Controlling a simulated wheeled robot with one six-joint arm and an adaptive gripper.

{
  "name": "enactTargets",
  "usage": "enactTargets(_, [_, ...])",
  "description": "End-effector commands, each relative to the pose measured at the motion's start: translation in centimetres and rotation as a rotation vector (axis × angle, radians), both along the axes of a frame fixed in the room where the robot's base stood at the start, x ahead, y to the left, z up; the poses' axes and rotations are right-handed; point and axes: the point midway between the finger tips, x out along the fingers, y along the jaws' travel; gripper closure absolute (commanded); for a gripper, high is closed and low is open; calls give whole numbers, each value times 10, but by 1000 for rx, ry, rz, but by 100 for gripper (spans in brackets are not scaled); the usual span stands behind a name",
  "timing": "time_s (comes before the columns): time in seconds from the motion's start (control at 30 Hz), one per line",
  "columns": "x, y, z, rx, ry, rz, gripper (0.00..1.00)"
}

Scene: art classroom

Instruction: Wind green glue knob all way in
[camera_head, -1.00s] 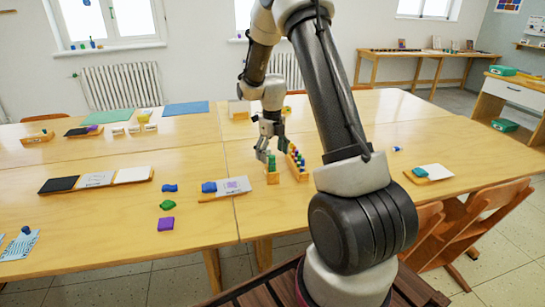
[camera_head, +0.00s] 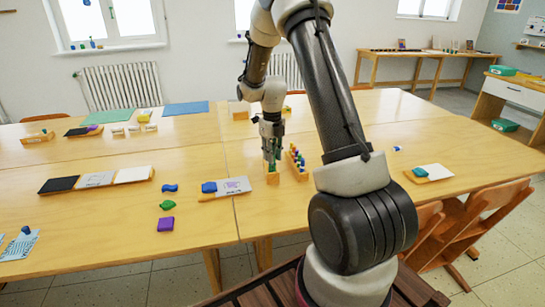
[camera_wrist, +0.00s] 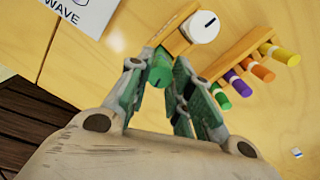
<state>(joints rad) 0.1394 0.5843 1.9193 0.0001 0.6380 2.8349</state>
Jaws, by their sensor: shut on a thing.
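The green glue knob (camera_wrist: 160,74) shows in the wrist view as a green round end with a dark mark. It sits between the fingertips of my gripper (camera_wrist: 158,82). My gripper is shut on it, with one finger on each side. A wooden block (camera_wrist: 172,42) lies beyond the knob and carries a white round knob (camera_wrist: 204,27) with a dark line. In the head view my gripper (camera_head: 271,150) points down over the small wooden block (camera_head: 272,179). Its fingers mostly hide the green knob there, and how far it is wound in cannot be told.
A wooden rack (camera_head: 298,164) of coloured sticks stands close to the right of my gripper. A card with a blue piece (camera_head: 209,187) lies to the left, near a green piece (camera_head: 167,205) and a purple piece (camera_head: 166,224). The table at right is mostly clear.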

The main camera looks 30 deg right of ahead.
Motion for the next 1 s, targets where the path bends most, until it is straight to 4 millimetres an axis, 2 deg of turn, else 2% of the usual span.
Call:
enactTargets(0.33, [0,0,0,0,0,1,88])
enactTargets(0.43, [0,0,0,0,0,51,88])
enactTargets(0.8, [0,0,0,0,0,722,88])
enactTargets(1.0, [0,0,0,0,0,976,88])
